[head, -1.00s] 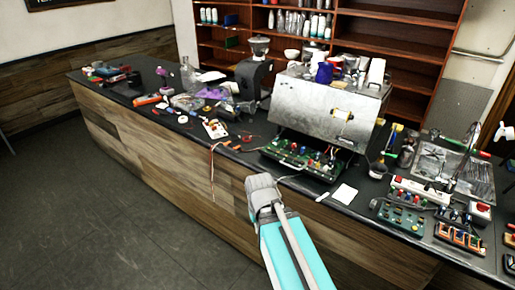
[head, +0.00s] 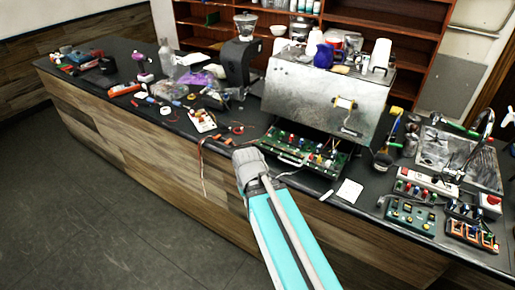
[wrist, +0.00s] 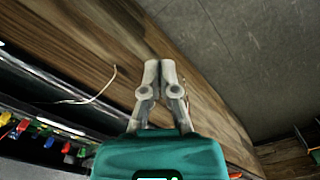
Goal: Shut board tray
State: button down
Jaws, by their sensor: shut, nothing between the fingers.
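The board tray (head: 298,153), a dark tray with a green circuit board and coloured parts, stands out from under the metal brewer (head: 325,95) in the head view. A pale handle (head: 290,159) is on its front. Part of the tray with coloured parts (wrist: 48,132) shows at the lower left of the wrist view. My gripper (wrist: 160,68) is shut and empty, its fingertips together in front of the wooden counter front. It is apart from the tray in the wrist view.
The counter's wooden front (head: 150,135) lies beside my arm. Loose wires (head: 203,165) hang over its edge. A white card (head: 349,190) and small boards (head: 411,215) lie right of the tray. Tools and parts clutter the left. The floor (head: 90,220) is clear.

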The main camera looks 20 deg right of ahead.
dwell(0.3)
jog(key=w+d+n+t+h+b, duration=0.2)
jog(key=w+n+h, duration=0.1)
jog(key=w+n, duration=0.8)
jog(key=w+d+r+n+t+h+b, duration=0.1)
jog(key=w+d+n+t+h+b, duration=0.1)
jog(key=w+n, duration=1)
jog(key=d+n+t+h, duration=0.1)
jog(key=n+h, duration=0.1)
jog(key=shift+w+n+t, duration=0.3)
jog(key=shift+n, duration=0.1)
jog(key=shift+d+f+b, duration=0.1)
jog(key=shift+b, duration=0.25)
